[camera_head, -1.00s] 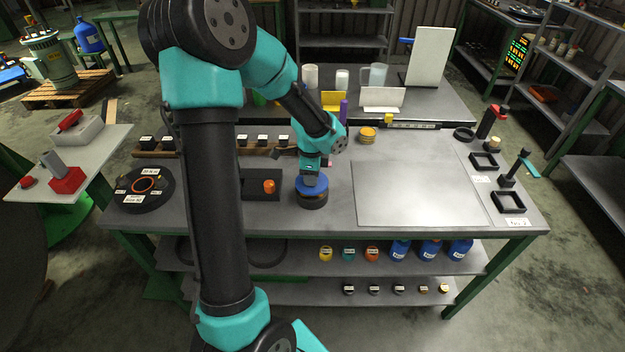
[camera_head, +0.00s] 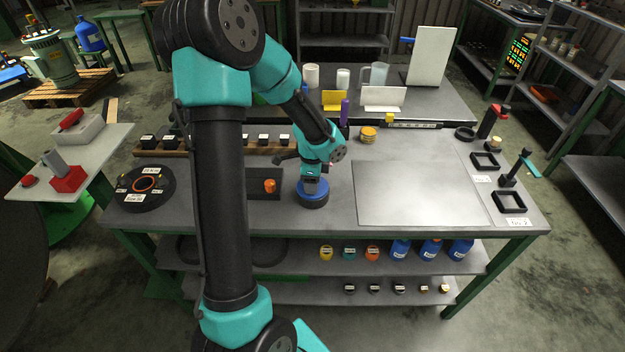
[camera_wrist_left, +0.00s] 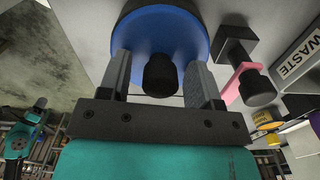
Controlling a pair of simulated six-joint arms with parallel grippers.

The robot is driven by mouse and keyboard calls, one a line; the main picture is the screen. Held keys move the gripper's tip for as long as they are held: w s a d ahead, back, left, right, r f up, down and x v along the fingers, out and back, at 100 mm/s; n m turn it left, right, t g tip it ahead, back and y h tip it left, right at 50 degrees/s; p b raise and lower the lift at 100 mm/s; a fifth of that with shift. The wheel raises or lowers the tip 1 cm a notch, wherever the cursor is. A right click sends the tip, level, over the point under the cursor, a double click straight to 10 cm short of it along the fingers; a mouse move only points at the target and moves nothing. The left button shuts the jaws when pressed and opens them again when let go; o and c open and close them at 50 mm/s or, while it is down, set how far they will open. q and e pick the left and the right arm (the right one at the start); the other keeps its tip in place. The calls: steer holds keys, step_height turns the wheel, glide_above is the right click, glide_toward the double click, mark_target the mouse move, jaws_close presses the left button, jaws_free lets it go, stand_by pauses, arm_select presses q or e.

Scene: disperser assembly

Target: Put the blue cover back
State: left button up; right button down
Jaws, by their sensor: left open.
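The blue cover (camera_head: 313,189) is a round disc on top of a dark round base (camera_head: 313,204) near the front middle of the table in the head view. The two look flush from here. My left gripper (camera_head: 313,179) points down directly above the cover. In the left wrist view the blue cover (camera_wrist_left: 160,28) fills the top middle, with a black knob (camera_wrist_left: 160,75) on it. The fingers of my left gripper (camera_wrist_left: 160,82) are open, one on each side of the knob, with a gap to it. My right gripper is not in view.
A dark block with an orange knob (camera_head: 269,186) stands just left of the cover. A black round disc (camera_head: 146,186) lies farther left. A wide grey plate (camera_head: 420,193) lies to the right. A purple item (camera_head: 344,112) and yellow discs (camera_head: 368,134) stand behind.

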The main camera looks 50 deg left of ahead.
arm_select(q)
steer(key=shift+r, duration=0.1)
step_height(320, 180, up, 12)
stand_by(0.6)
stand_by(0.4)
